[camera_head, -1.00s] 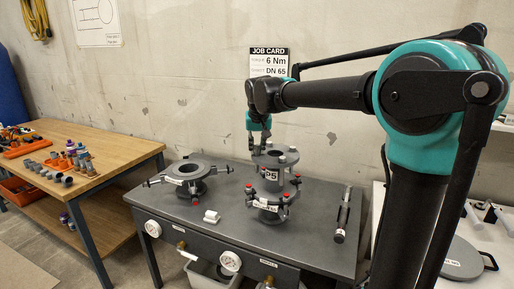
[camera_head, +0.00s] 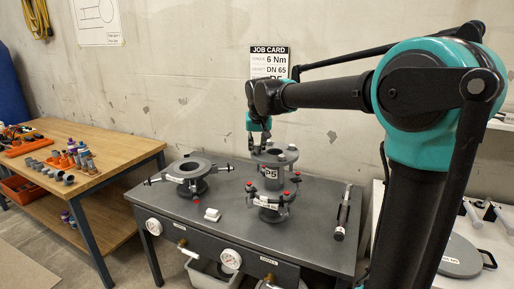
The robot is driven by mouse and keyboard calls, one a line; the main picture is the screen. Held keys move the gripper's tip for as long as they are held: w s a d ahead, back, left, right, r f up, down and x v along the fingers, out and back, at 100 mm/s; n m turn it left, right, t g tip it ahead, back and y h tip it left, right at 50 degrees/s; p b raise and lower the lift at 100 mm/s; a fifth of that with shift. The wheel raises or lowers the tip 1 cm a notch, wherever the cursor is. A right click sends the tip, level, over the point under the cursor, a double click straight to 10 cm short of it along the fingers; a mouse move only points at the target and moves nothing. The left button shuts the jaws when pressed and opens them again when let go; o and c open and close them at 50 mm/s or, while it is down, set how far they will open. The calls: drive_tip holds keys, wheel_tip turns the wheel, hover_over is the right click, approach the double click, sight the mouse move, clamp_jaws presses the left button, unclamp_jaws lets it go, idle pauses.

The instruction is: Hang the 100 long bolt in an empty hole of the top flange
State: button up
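My gripper (camera_head: 258,145) hangs from the arm at the flange's back left edge, fingers pointing down. Its fingertips are small and partly hidden by the flange, so I cannot tell whether they are open or hold a bolt.
A torque wrench (camera_head: 342,212) lies at the right. A job card (camera_head: 269,62) is on the wall.

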drive_tip(key=o, duration=0.5)
drive_tip(key=shift+d+f, duration=0.2)
drive_tip(key=shift+f, duration=0.4)
drive_tip(key=shift+c, duration=0.2)
drive_tip(key=o, duration=0.7)
drive_tip(key=shift+o, duration=0.2)
drive_tip(key=shift+a+r, duration=0.1)
drive_tip(key=shift+w+r, duration=0.1)
drive_tip(key=shift+r, duration=0.55)
drive_tip(key=shift+r, duration=2.95)
